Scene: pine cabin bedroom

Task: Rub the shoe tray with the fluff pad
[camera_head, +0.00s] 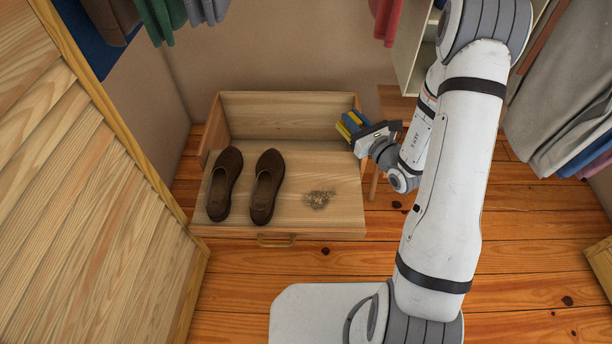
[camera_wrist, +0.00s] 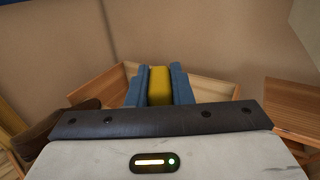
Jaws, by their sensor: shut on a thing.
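The shoe tray (camera_head: 292,215) is a light wooden pull-out tray with raised sides and a handle at its front, low in the closet. A patch of brown fluff or dirt (camera_head: 319,199) lies on its right part. My gripper (camera_head: 346,127) is above the tray's back right corner. It is shut on a yellow block, the fluff pad (camera_wrist: 160,86), which sits between two blue fingers in the wrist view. The pad appears apart from the tray surface. Its underside is hidden.
Two brown shoes, one on the left (camera_head: 224,183) and one beside it (camera_head: 266,186), stand on the tray's left half. A slatted wooden door (camera_head: 80,190) is at the left. Clothes (camera_head: 565,100) hang at the right. A small wooden stand (camera_head: 396,104) is behind my arm.

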